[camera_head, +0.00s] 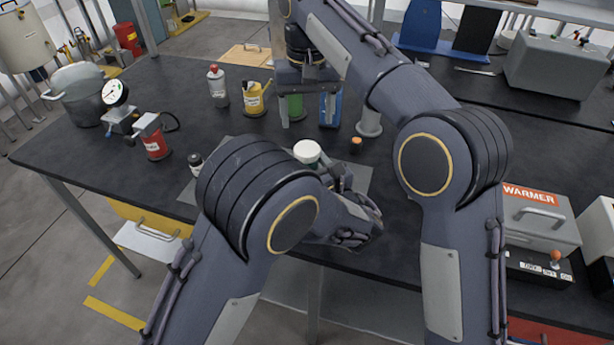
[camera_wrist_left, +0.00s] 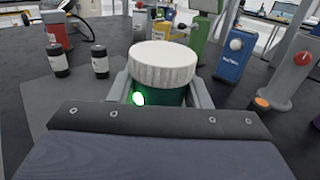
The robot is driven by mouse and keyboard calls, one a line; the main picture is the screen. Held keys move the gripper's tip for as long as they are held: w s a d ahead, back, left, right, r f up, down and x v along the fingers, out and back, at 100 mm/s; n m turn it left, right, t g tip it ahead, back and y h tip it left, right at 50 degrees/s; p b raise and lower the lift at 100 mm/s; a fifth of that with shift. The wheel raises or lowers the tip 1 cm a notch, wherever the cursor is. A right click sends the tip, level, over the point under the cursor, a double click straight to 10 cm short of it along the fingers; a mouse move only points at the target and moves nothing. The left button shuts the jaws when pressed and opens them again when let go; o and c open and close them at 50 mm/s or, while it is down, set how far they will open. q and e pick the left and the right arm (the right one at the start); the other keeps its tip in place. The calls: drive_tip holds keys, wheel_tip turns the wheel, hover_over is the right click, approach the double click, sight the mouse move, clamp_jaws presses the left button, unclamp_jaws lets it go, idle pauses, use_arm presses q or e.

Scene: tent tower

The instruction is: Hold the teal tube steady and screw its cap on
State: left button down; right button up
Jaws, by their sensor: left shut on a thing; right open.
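The teal tube (camera_wrist_left: 160,97) stands upright between the fingers of my left gripper (camera_wrist_left: 162,92), which is shut on it. A ribbed white cap (camera_wrist_left: 163,64) sits on top of the tube; I cannot tell how tightly it is seated. The cap also shows in the head view (camera_head: 307,151), while the tube is mostly hidden behind my left arm. A bright green spot shows on the tube's front. My right gripper (camera_head: 304,108) is open, pointing down above the table behind the cap and apart from it. Its fingers appear in front of a green object and a blue one.
Behind the tube stand a green object (camera_wrist_left: 205,35), a blue object (camera_wrist_left: 234,48) and a grey one with a red knob (camera_wrist_left: 290,76). Two dark vials (camera_wrist_left: 100,62) stand left. An orange-topped piece (camera_head: 356,145) is right of the cap. A warmer box (camera_head: 540,215) stands far right.

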sight(307, 148)
drive_tip(key=n, duration=0.8)
drive_tip(key=shift+f, duration=0.1)
drive_tip(key=shift+f, duration=3.9)
drive_tip(key=shift+c, duration=0.5)
drive_tip(key=c, duration=0.9)
drive_tip(key=shift+m, duration=0.6)
drive_tip(key=o, duration=1.2)
drive_tip(key=shift+c, duration=0.2)
